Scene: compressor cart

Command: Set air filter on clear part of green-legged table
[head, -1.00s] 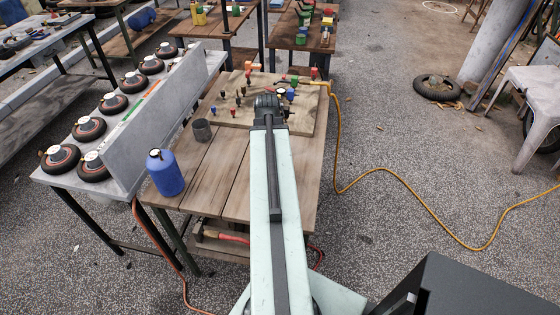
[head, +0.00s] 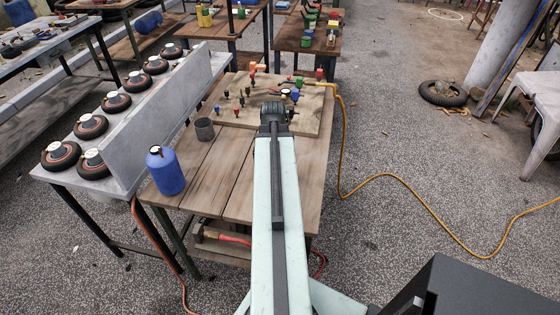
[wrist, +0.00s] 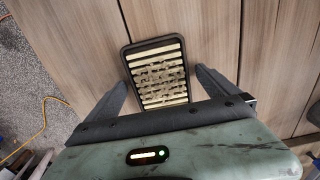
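The air filter (wrist: 158,72), a dark-framed rectangle with cream pleats, shows in the wrist view between the two fingers of my gripper (wrist: 162,76).
A board with several small coloured fittings (head: 300,112) covers the table's far part. A blue bottle (head: 166,172) and a grey cup (head: 205,129) stand at its left. A grey bench with several wheels (head: 90,126) adjoins. A yellow hose (head: 392,176) crosses the floor at right.

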